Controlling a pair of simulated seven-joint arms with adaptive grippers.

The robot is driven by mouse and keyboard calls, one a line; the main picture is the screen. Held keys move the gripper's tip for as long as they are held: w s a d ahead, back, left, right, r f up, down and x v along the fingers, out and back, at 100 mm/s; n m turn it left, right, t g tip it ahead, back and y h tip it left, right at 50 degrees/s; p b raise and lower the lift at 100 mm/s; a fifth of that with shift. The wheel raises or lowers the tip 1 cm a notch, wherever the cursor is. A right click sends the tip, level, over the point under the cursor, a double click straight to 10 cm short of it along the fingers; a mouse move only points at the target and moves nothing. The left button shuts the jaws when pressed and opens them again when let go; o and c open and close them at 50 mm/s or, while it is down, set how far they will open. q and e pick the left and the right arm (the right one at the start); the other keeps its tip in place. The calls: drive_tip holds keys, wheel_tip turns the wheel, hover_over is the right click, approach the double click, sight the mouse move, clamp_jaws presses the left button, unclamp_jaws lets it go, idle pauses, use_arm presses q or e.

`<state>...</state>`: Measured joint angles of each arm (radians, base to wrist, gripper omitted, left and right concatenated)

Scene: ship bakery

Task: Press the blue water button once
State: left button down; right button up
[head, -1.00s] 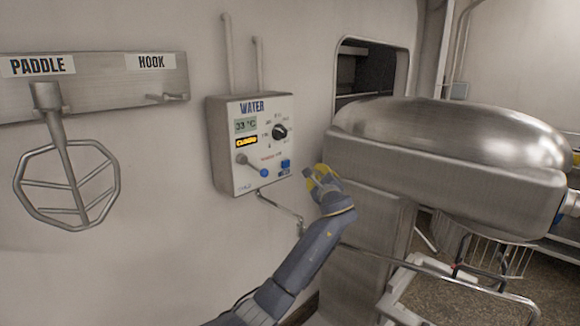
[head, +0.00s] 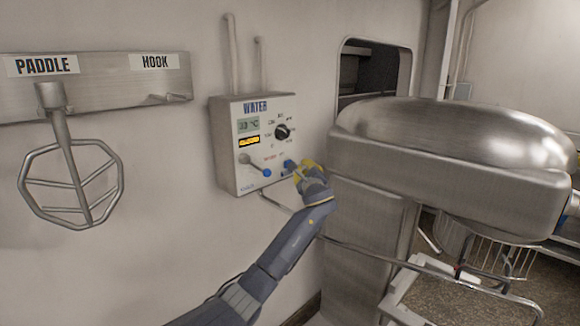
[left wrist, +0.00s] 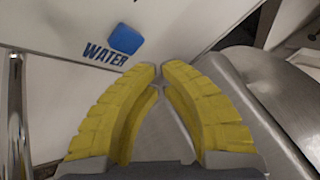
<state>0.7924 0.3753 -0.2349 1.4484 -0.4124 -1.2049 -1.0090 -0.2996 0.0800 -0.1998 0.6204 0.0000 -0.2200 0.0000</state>
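The blue water button (head: 289,164) is on the lower right of the white water panel (head: 262,108). In the left wrist view the button (left wrist: 125,39) is a blue square above the word WATER, a little above and left of my fingertips. My left gripper (head: 299,169) has yellow fingers and is close to the button's right side. Its fingertips (left wrist: 161,68) meet, with nothing held between them. I cannot tell whether they touch the panel. My right gripper is not in view.
A large steel mixer (head: 450,165) stands close at the right. A paddle (head: 70,185) hangs on the left wall rack.

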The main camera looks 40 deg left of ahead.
use_arm(q)
drive_tip(key=shift+w+a, duration=0.1)
drive_tip(key=shift+a, duration=0.7)
drive_tip(key=shift+w+a, duration=0.2)
drive_tip(key=shift+a, duration=0.8)
idle(2.2)
drive_tip(key=shift+d, duration=0.2)
drive_tip(key=shift+s+d, duration=0.2)
drive_tip(key=shift+d, duration=0.55)
drive_tip(key=shift+d, duration=0.15)
drive_tip(key=shift+s+d, duration=0.2)
drive_tip(key=shift+d, duration=1)
drive_tip(key=shift+s+d, duration=0.2)
drive_tip(key=shift+d, duration=0.95)
